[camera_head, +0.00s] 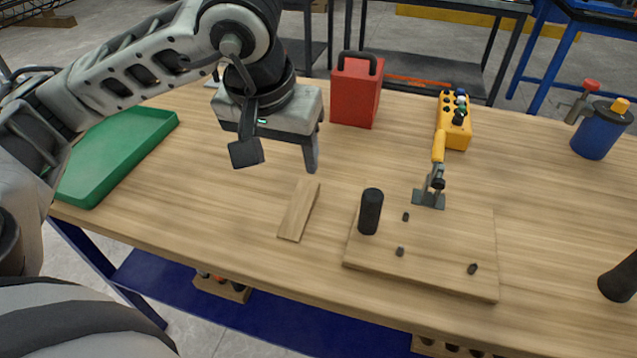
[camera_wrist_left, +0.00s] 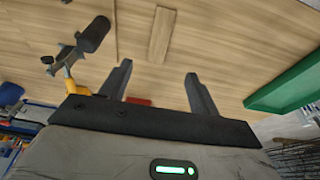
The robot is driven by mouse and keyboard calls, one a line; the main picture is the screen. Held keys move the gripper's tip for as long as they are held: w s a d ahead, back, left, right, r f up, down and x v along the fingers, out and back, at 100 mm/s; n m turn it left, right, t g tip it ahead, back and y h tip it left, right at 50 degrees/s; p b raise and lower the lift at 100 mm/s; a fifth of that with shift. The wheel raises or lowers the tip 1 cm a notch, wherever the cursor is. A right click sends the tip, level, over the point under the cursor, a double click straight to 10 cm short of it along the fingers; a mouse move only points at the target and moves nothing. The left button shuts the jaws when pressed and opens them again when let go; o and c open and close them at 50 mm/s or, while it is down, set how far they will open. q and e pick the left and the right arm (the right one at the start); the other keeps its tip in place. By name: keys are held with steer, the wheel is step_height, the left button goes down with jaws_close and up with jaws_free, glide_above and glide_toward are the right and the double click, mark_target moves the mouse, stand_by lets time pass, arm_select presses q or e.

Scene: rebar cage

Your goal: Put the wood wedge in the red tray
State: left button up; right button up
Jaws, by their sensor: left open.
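The wood wedge (camera_head: 300,209) is a light, flat, narrow piece lying on the wooden table, left of the board with pegs. It also shows in the wrist view (camera_wrist_left: 162,34), beyond the fingertips. My left gripper (camera_head: 281,162) is open and empty above the table, a little behind the wedge and apart from it; its two fingers are spread in the wrist view (camera_wrist_left: 158,72). No red tray shows. The only tray in view is green (camera_head: 88,192), empty, at the table's left end, and it shows at right in the wrist view (camera_wrist_left: 285,88). My right gripper is out of view.
A red box with a handle (camera_head: 356,92) stands behind the gripper. A wooden board (camera_head: 440,262) with a black cylinder (camera_head: 370,211) and toggle clamp (camera_head: 433,190) lies right of the wedge. A yellow button box (camera_head: 455,125) and blue canister (camera_head: 598,130) stand farther back. Table between wedge and tray is clear.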

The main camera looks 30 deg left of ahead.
arm_select(q)
glide_toward(299, 208)
steer(key=shift+s+x, duration=0.2)
steer(key=shift+x, duration=0.9)
steer(key=p+x, duration=0.1)
steer(key=x, duration=0.4)
steer(key=shift+w+f, duration=0.3)
steer(key=shift+f, duration=0.2)
steer(key=shift+c, duration=0.6)
steer(key=c, duration=1)
arm_select(e)
steer(key=shift+s+d+f, duration=0.1)
steer(key=shift+s, duration=0.7)
arm_select(q)
steer(key=shift+r+p, duration=0.15)
steer(key=shift+p, duration=0.15)
